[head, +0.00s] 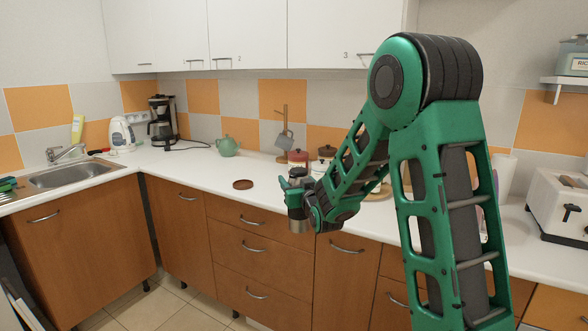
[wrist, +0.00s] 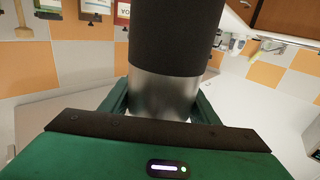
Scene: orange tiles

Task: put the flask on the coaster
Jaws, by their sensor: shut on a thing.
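My gripper (head: 300,198) is shut on the flask (head: 299,226), which is upright with a dark upper body and a bare steel lower end. In the wrist view the flask (wrist: 165,92) fills the middle, between the green fingers. The coaster (head: 243,184) is a flat, round, reddish-brown disc on the white counter, with nothing on it. My gripper and the flask are apart from the coaster, to its right and nearer to me, in front of the counter's edge. The middle of the flask is partly hidden by the gripper in the head view.
A green teapot (head: 228,146), a coffee maker (head: 162,121) and a kettle (head: 122,134) stand at the back left. Red and brown pots (head: 298,157) stand behind my gripper. A toaster (head: 560,205) is at the right. The counter around the coaster is clear.

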